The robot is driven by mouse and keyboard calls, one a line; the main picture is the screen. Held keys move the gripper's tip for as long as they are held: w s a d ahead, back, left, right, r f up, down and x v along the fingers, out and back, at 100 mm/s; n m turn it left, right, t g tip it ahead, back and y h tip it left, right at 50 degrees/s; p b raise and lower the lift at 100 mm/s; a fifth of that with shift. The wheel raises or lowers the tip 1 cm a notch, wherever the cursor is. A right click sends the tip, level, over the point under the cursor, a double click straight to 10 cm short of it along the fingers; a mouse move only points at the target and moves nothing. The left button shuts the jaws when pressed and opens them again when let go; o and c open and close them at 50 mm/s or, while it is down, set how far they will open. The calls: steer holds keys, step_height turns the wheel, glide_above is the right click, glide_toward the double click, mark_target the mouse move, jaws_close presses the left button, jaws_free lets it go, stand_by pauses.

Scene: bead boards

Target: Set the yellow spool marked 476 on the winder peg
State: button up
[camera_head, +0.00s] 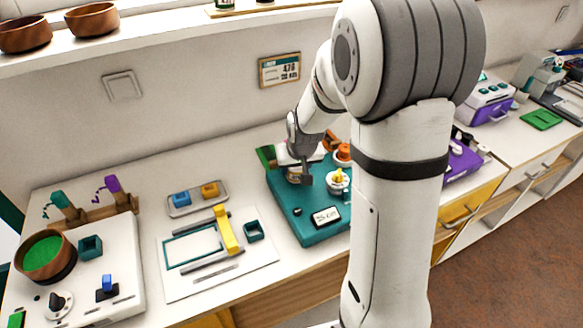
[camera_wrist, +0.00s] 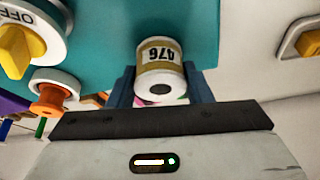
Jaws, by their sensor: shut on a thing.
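My gripper (camera_head: 300,179) is shut on a spool (camera_wrist: 161,68), which sits between its two fingers in the wrist view. The spool has white ends, a yellow-gold wound band and a label reading 476, upside down in that view. In the head view my gripper is over the back left part of the teal machine (camera_head: 285,207), and the spool is mostly hidden by the fingers. I cannot make out a bare winder peg in either view. Whether the spool touches the machine cannot be told.
A tray (camera_head: 198,199) and a white board (camera_head: 177,283) lie to the left.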

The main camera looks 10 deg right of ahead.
steer(key=o, duration=1.1)
steer(key=shift+w+r+p, duration=0.15)
steer(key=shift+r+p, duration=2.15)
steer(key=shift+r, duration=1.2)
